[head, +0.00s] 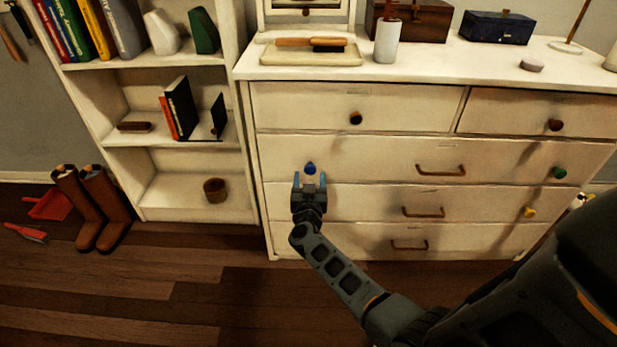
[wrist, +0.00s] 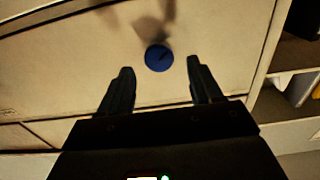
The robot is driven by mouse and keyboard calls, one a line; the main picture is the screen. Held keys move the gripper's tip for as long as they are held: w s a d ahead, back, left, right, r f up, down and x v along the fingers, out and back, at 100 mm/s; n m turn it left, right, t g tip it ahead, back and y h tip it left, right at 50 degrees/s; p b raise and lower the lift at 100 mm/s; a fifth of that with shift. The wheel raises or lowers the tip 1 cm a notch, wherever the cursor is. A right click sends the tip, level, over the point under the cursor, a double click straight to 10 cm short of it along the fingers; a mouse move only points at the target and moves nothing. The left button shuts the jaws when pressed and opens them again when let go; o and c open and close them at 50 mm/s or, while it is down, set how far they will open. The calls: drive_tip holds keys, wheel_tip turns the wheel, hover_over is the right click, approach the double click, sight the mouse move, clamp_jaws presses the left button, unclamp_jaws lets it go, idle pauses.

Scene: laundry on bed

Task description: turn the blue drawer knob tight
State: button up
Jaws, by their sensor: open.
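The blue drawer knob (head: 310,168) is on the left part of the dresser's second-row drawer front. In the wrist view the knob (wrist: 158,58) is a round blue disc with a dark mark on its face. My gripper (head: 310,182) is right in front of it, its fingers pointing at the drawer. In the wrist view my gripper (wrist: 161,76) is open, one finger to each side below the knob. The knob appears just beyond the fingertips, and the fingers do not appear to touch it.
The white dresser (head: 340,152) also has a green knob (head: 559,172), a yellow knob (head: 529,212), brown knobs and several bar handles. A bookshelf (head: 165,143) stands to the left. Brown boots (head: 105,205) stand on the floor.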

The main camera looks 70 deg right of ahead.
sight(310, 167)
drive_tip(key=shift+x, duration=1.3)
drive_tip(key=shift+c, duration=0.4)
drive_tip(key=c, duration=0.9)
drive_tip(key=shift+c, duration=0.2)
